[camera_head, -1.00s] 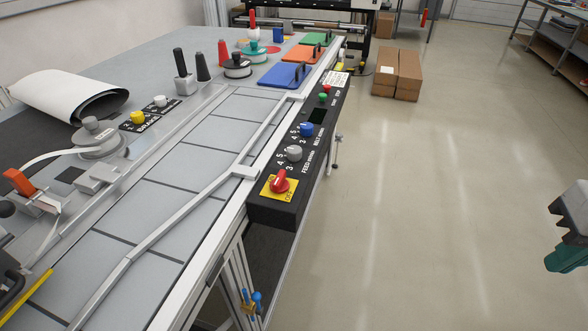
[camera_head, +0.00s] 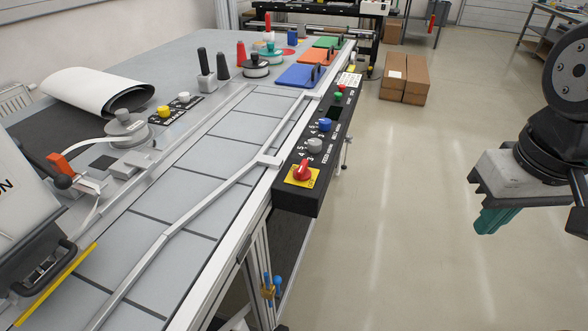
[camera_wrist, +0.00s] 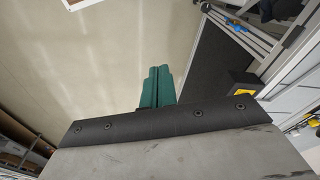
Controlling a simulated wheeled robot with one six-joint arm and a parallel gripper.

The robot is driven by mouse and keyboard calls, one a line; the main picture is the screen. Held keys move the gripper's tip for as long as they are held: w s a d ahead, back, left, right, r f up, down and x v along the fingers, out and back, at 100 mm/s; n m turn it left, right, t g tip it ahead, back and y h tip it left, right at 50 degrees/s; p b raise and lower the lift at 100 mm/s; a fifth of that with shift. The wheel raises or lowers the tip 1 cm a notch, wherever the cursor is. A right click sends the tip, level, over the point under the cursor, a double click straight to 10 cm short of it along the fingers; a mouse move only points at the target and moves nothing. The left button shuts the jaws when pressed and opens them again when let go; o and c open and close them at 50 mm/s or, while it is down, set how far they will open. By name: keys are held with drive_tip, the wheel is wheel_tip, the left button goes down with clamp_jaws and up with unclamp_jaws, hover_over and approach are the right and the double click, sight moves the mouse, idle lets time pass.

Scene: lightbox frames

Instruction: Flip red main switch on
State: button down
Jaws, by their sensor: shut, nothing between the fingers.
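The red main switch (camera_head: 302,170) is a rotary knob on a yellow plate (camera_head: 301,178) at the near end of the black control panel (camera_head: 296,197). In the wrist view a corner of the yellow plate (camera_wrist: 248,93) shows at the right edge of the panel; the red knob is not visible there. My gripper (camera_head: 488,222) has green fingers and hangs over open floor, well right of the panel. In the wrist view its fingers (camera_wrist: 158,80) are together and empty, pointing away from the camera. The gripper touches nothing.
The panel also carries a grey knob (camera_head: 314,146), a blue knob (camera_head: 325,125) and green and red buttons farther along. The conveyor bench (camera_head: 190,190) lies left of it. Cardboard boxes (camera_head: 404,78) stand on the floor behind. The floor between panel and gripper is clear.

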drive_tip(key=w+a+n+y, duration=0.1)
drive_tip(key=w+a+n, duration=0.3)
drive_tip(key=w, duration=0.3)
drive_tip(key=w+a+f+n+y, duration=0.1)
drive_tip(key=w+a+n, duration=0.4)
drive_tip(key=w, duration=0.3)
drive_tip(key=w+a+f+n+y, duration=0.1)
drive_tip(key=w+a+n+y, duration=0.1)
drive_tip(key=w+a+n, duration=0.2)
drive_tip(key=w+n, duration=0.1)
drive_tip(key=w, duration=0.2)
drive_tip(key=shift+w+a+f, duration=0.2)
drive_tip(key=shift+w+a, duration=0.15)
approach(306, 178)
drive_tip(key=f, duration=0.1)
drive_tip(key=d+f, duration=0.1)
drive_tip(key=f, duration=0.1)
drive_tip(key=d+f, duration=0.1)
drive_tip(key=f, duration=0.1)
drive_tip(key=shift+s+f, duration=0.2)
drive_tip(key=shift+s, duration=0.2)
drive_tip(key=shift+w+a+r, duration=0.1)
drive_tip(key=shift+w+a, duration=0.1)
drive_tip(key=shift+a, duration=0.4)
drive_tip(key=shift+w+a, duration=0.25)
drive_tip(key=shift+a, duration=0.35)
drive_tip(key=shift+w+a, duration=0.25)
drive_tip(key=shift+a, duration=0.4)
